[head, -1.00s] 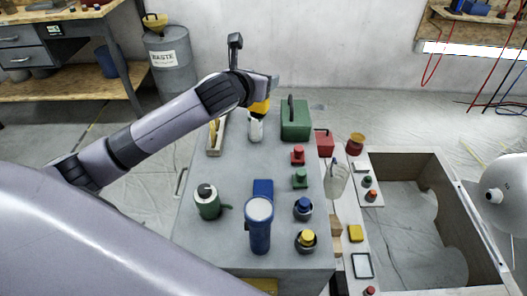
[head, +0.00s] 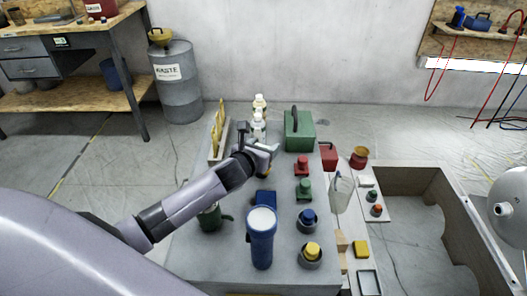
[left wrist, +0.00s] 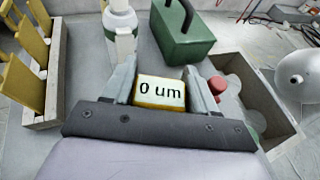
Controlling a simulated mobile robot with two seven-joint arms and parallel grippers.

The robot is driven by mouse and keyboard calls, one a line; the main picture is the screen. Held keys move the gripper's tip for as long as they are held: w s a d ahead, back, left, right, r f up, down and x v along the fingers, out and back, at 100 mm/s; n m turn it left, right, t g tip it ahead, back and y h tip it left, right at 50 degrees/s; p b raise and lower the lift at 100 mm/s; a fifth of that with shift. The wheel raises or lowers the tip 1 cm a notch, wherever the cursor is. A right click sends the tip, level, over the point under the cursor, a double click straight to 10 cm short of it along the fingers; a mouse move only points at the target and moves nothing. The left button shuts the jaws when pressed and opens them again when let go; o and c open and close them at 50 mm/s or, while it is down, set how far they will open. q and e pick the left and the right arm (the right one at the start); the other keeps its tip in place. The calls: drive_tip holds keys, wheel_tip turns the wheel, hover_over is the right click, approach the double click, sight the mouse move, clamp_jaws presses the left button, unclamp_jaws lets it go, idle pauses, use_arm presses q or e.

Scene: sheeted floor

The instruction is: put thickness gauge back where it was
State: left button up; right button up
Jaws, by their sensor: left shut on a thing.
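The thickness gauge (left wrist: 160,92) is a small yellow block with a white display reading "0 um". It sits between the two fingers of my left gripper (left wrist: 163,88), which is shut on it. In the head view my left gripper (head: 268,160) is above the middle of the grey tabletop (head: 280,230), with only a little yellow of the gauge (head: 268,147) showing. The gripper is in front of the white bottles and left of the green case (head: 298,131). Whether the gauge touches anything below is hidden. My right gripper is in neither view.
White bottles (head: 258,126) and a rack with yellow pieces (head: 217,142) stand behind. A blue flashlight-like cylinder (head: 261,240), blue block (head: 265,198) and green cylinder (head: 209,220) stand nearer. Red (head: 302,166) and green (head: 304,189) knobs line the right. An open bin (head: 425,190) is beyond.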

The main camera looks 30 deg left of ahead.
use_arm(q)
drive_tip(key=shift+f, duration=0.4)
drive_tip(key=shift+f, duration=0.1)
drive_tip(key=o, duration=1.1)
drive_tip(key=shift+o, duration=0.2)
drive_tip(key=shift+r, duration=0.2)
drive_tip(key=p+v, duration=0.1)
drive_tip(key=v, duration=1.1)
drive_tip(key=shift+p, duration=0.35)
drive_tip(key=shift+s+f, duration=0.1)
drive_tip(key=shift+f, duration=0.1)
